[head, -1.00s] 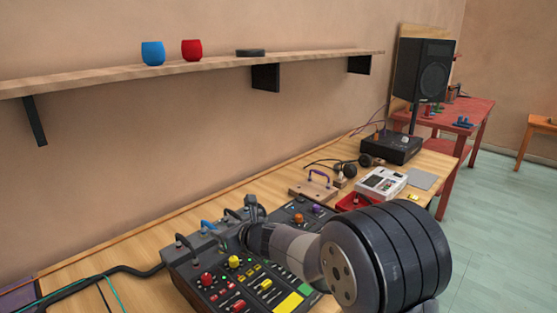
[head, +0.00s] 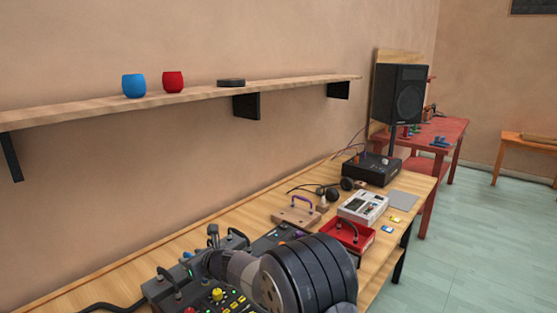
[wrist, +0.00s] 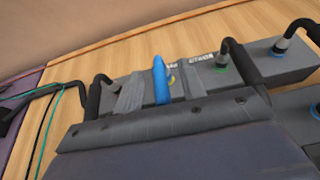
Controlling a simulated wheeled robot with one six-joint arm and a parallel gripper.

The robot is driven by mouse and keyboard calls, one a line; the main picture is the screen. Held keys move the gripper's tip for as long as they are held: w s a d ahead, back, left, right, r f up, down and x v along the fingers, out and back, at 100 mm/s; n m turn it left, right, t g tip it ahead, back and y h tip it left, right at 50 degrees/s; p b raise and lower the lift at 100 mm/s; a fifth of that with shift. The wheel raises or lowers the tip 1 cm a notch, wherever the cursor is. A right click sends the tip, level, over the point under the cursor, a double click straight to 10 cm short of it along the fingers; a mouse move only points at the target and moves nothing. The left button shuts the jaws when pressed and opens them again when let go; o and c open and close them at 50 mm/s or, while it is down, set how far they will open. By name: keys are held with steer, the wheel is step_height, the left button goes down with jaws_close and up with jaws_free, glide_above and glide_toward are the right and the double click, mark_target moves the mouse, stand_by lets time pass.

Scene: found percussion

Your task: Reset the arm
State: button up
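My gripper (wrist: 163,86) shows in the wrist view as two grey fingers standing apart, with a blue cable plug (wrist: 160,78) seen between them. I cannot tell whether the fingers touch the plug; they do not look closed on it. Behind is the grey box with black cable plugs (wrist: 268,62). In the head view my arm reaches low over the mixer (head: 228,302), at the bottom of the picture. My thick dark wrist hides much of the mixer, and the fingertips are hard to make out there.
On the wooden table (head: 120,278) stand a wooden block with a purple handle (head: 297,215), a red tray (head: 348,237), a white device (head: 362,207) and a black box (head: 372,170). A shelf (head: 205,92) above holds a blue cup (head: 133,86) and a red cup (head: 173,82). Green floor lies right.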

steer(key=shift+s+d+f+b, duration=0.1)
steer(key=shift+f+b, duration=0.15)
steer(key=shift+b, duration=0.1)
steer(key=b+v, duration=0.1)
steer(key=v, duration=0.9)
steer(key=shift+s+d+r, duration=0.1)
steer(key=shift+d+r, duration=0.05)
steer(key=p+x, duration=0.1)
steer(key=x, duration=0.9)
steer(key=shift+a, duration=0.25)
steer(key=shift+w+r+p, duration=0.25)
steer(key=shift+r+p, duration=0.1)
steer(key=shift+p, duration=0.4)
step_height(320, 180, up, 2)
steer(key=p, duration=0.3)
steer(key=shift+r, duration=0.25)
steer(key=shift+f+p, duration=0.1)
steer(key=shift+p, duration=0.2)
steer(key=shift+f, duration=0.1)
